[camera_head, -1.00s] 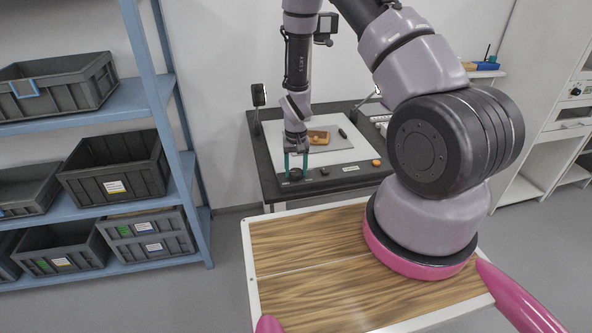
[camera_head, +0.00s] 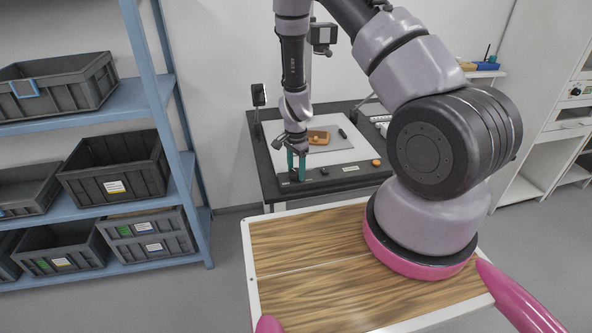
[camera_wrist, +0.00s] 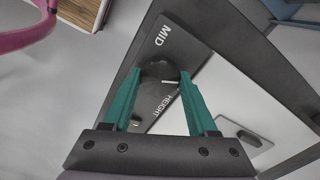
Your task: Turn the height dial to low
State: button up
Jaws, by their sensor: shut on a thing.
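The height dial (camera_wrist: 158,74) is a dark round knob on the black bench edge, with the words MID and HEIGHT printed on either side of it in the wrist view. My gripper (camera_wrist: 160,76) has its two green fingers shut on the dial from opposite sides. In the head view my gripper (camera_head: 296,174) points straight down at the bench's front left corner, and the dial is mostly hidden between the fingers. The dial's pointer setting cannot be read clearly, and no LOW label is visible.
The black bench (camera_head: 268,180) carries a pale work sheet with a brown sherd piece (camera_head: 318,137), a dark marker-like object (camera_head: 342,133) and an orange button (camera_head: 376,162). A blue shelf (camera_head: 158,92) with grey bins stands left. A wood-topped surface (camera_head: 310,270) is in front.

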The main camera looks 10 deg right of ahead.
aim_at(296, 171)
jog(key=m, duration=0.4)
jog(key=shift+m, duration=0.4)
dwell(0.4)
jog(key=o, duration=1.4)
jog(key=shift+c, duration=0.2)
notch_tip(296, 171, up, 11)
